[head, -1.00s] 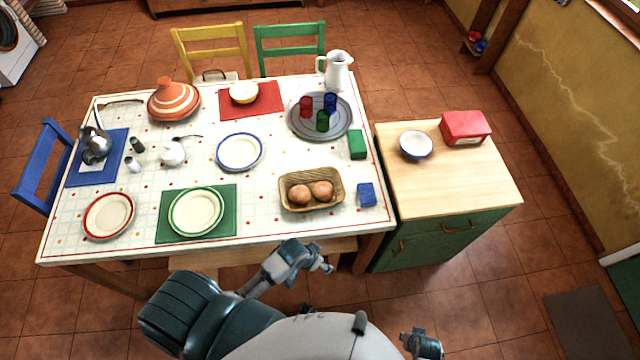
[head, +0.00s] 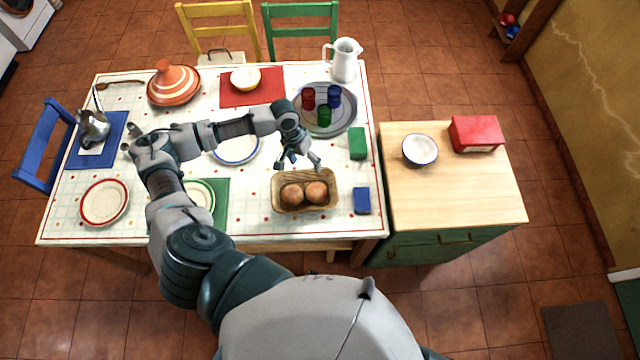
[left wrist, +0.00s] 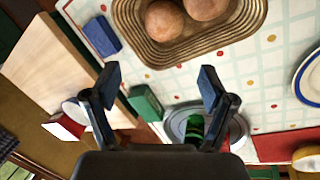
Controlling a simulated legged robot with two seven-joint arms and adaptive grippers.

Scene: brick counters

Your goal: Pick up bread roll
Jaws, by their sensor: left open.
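Two brown bread rolls lie side by side in a woven basket (head: 305,207) near the front right of the table. The left roll (head: 292,194) and the right roll (head: 316,192) both show uncovered. In the left wrist view the rolls (left wrist: 166,20) and the basket rim (left wrist: 160,58) are at the top, beyond the fingertips. My left gripper (head: 300,166) is open and empty, above the basket's back edge. In the left wrist view its fingers (left wrist: 157,78) are spread wide with nothing between them. My right gripper does not show.
A blue block (head: 362,201) and a green block (head: 357,143) lie right of the basket. A grey tray (head: 345,120) with coloured cups stands behind it. A white pitcher (head: 345,62) stands at the back. The side counter (head: 460,200) holds a bowl and red box.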

